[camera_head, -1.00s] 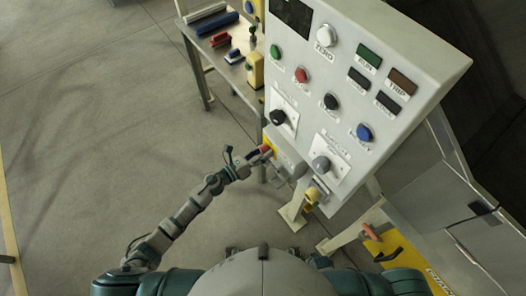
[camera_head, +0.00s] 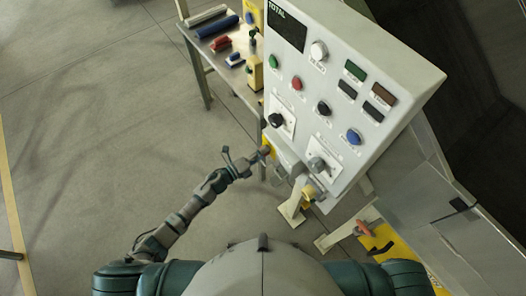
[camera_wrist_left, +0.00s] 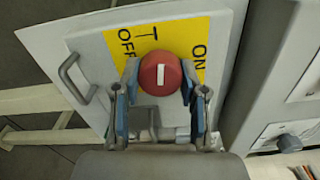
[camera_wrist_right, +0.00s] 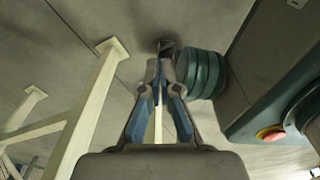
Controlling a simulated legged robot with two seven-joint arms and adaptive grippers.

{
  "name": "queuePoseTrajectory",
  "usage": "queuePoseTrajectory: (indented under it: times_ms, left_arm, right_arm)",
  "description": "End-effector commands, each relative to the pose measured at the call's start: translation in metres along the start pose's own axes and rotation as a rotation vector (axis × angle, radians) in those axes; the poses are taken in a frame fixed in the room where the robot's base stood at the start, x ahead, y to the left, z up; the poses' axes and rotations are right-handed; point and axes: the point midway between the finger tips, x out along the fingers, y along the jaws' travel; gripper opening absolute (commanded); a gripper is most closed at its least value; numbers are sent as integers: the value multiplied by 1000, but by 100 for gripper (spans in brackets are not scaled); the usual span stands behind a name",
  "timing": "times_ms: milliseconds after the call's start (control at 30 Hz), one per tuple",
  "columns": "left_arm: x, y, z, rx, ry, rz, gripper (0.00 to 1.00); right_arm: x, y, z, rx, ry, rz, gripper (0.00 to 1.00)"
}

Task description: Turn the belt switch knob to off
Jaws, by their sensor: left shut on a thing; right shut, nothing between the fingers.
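The red round knob (camera_wrist_left: 161,74) with a white bar sits on a yellow plate (camera_wrist_left: 203,28) in the left wrist view. The plate carries OFF on the left and ON on the right. The white bar stands nearly upright in that view, between the two words. My left gripper (camera_wrist_left: 160,82) is shut on the knob, one finger on each side. In the head view my left gripper (camera_head: 262,153) is at the console's lower left side, where the knob is mostly hidden. My right gripper (camera_wrist_right: 162,66) is shut and empty, away from the console.
A metal handle (camera_wrist_left: 76,78) is left of the plate. A side table (camera_head: 221,33) with small tools stands behind. Pale frame legs (camera_wrist_right: 88,100) are left of my right gripper. Open floor lies left.

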Motion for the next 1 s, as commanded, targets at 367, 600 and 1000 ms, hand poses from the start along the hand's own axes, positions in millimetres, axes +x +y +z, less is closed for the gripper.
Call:
queuePoseTrajectory:
  times_ms: [367,600,1000]
  left_arm:
    - [-1,2,3,-162,-7,6,7]
    - [-1,3,3,-189,-7,7,8]
    - [-2,3,2,-190,-7,8,60]
  right_arm:
    - [-7,0,9,-2,-3,0,0]
    - [-8,0,8,-2,-3,0,0]
    - [-8,0,8,-1,-3,0,0]
